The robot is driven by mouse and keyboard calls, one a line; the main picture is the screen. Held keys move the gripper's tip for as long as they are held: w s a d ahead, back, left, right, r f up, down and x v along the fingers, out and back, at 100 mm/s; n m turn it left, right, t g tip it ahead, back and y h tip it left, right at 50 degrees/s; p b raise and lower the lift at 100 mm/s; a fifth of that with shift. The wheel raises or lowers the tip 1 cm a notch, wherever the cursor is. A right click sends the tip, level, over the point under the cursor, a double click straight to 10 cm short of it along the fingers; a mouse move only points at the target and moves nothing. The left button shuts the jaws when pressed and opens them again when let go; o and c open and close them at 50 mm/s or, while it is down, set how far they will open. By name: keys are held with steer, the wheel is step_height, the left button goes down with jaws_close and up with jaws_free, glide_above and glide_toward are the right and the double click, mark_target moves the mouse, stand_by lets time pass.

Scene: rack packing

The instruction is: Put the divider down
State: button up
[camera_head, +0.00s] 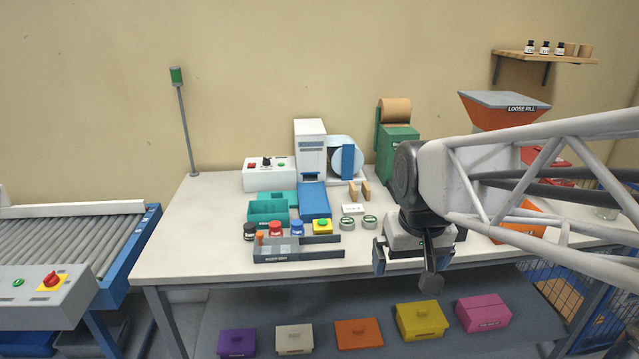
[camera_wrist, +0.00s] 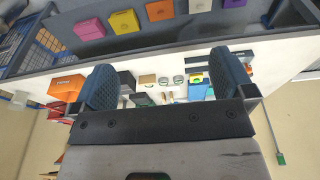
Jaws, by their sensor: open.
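My gripper (camera_head: 405,268) is over the front right of the white table (camera_head: 210,215). Its two dark padded fingers are wide apart, with nothing between them in the wrist view (camera_wrist: 165,65). A low grey rack (camera_head: 300,255) with compartments stands at the table's front, left of my gripper and apart from it. A small orange piece stands upright at the rack's left end (camera_head: 260,238). Two thin tan upright pieces (camera_head: 352,192) stand near the table's middle. I cannot tell which piece is the divider.
A black-capped jar (camera_head: 250,231), a red jar (camera_head: 275,229), a blue jar (camera_head: 297,228) and a yellow block (camera_head: 322,227) stand behind the rack. Round tins (camera_head: 370,222) lie right of them. The table's left is clear.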

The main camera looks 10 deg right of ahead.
steer(key=s+a+f, duration=0.1)
steer(key=s+f, duration=0.1)
steer(key=s, duration=0.7)
steer(key=shift+a+f, duration=0.15)
steer(key=shift+f, duration=0.1)
steer(key=c, duration=1.3)
steer(key=shift+w, duration=0.1)
